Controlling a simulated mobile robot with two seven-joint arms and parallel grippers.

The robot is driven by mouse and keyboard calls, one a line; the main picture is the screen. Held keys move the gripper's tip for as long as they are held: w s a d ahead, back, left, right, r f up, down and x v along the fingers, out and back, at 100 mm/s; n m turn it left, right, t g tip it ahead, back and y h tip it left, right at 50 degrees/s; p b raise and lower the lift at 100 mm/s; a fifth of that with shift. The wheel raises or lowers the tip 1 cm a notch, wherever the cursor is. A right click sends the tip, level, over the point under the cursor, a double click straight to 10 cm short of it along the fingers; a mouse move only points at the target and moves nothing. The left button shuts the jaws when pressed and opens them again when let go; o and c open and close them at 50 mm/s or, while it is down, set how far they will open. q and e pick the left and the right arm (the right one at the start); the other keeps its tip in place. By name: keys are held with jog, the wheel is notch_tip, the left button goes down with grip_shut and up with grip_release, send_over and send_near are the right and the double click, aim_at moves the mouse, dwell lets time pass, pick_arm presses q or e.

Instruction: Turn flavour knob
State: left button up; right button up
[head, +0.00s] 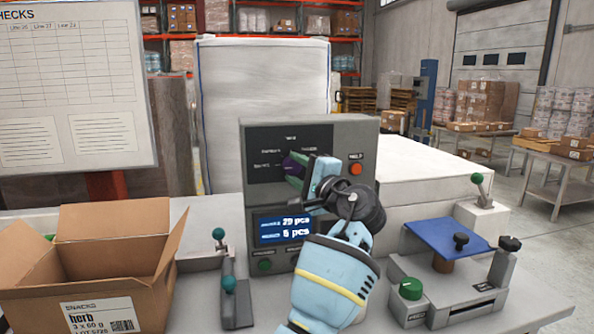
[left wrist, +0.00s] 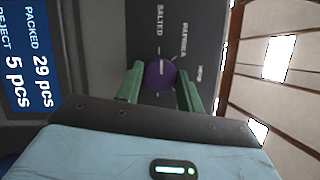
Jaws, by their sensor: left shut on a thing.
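The flavour knob (left wrist: 160,75) is purple and round, on a dark label plate (head: 290,153) of a grey control box. In the left wrist view it sits between the two green fingers of my left gripper (left wrist: 159,84), which are shut on it. Labels SALTED, PAPRIKA and a third, small one that seems to read HERB stand around it. A pale mark on the knob appears to point toward SALTED. In the head view my left gripper (head: 304,170) reaches the plate and mostly hides the knob. My right gripper is out of view.
A display (head: 283,229) reads PACKED 29 pcs, REJECT 5 pcs. A red button (head: 355,169) is right of the plate, a green one (head: 264,265) below the display. An open carton (head: 85,262) labelled herb stands left. A blue-topped weigher (head: 447,238) stands right.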

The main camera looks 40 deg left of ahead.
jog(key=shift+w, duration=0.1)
pick_arm(q)
jog(key=o, duration=1)
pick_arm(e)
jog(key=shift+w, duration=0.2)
pick_arm(q)
jog(key=v, duration=0.7)
jog(key=shift+s+d+b, duration=0.15)
jog(key=shift+d+b, duration=0.25)
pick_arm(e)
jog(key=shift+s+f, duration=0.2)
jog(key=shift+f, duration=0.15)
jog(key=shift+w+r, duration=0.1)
